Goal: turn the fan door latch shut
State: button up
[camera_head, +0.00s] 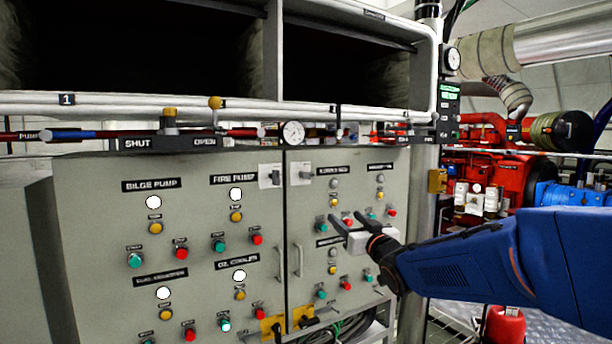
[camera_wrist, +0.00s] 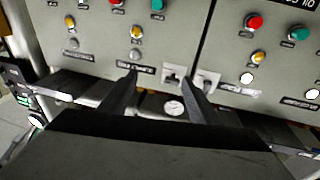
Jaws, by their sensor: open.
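Two small latches on pale plates sit at the top inner corners of the two grey cabinet doors. The left door's latch (camera_head: 270,176) has a lever that looks upright. The right door's latch (camera_head: 300,174) has a grey lever pointing right. The right door's labels are too blurred to read, so I cannot confirm which is the fan door. My gripper (camera_head: 337,228) is open and empty in front of the right door, below and right of the latches. In the upside-down wrist view, the right door's latch (camera_wrist: 172,75) shows between my open fingers (camera_wrist: 159,74), apart from them.
The cabinet doors carry several buttons and lamps. A rail with a round gauge (camera_head: 292,133) and a SHUT/OPEN plate (camera_head: 170,143) runs just above them. A door handle (camera_head: 299,260) stands low on the right door. Red and blue machinery (camera_head: 490,150) is at the right.

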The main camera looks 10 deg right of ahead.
aim_at(309, 176)
jog(key=w+a+r+y, duration=0.1)
jog(key=w+a+r, duration=0.1)
jog(key=w, duration=0.4)
jog(key=w+a+r+n+t+y, duration=0.1)
jog(key=w+a+r, duration=0.2)
jog(key=w+r, duration=0.2)
jog(key=w+a+r+n+t+y, duration=0.1)
jog(key=w+a+r+y, duration=0.1)
jog(key=w, duration=0.5)
jog(key=shift+w+a+r, duration=0.15)
jog(key=shift+w+r, duration=0.05)
jog(key=shift+r, duration=0.2)
jog(key=shift+w+a+r, duration=0.1)
jog(key=shift+w+r, duration=0.05)
jog(key=shift+r, duration=0.25)
jog(key=shift+c, duration=0.7)
jog(key=c, duration=0.9)
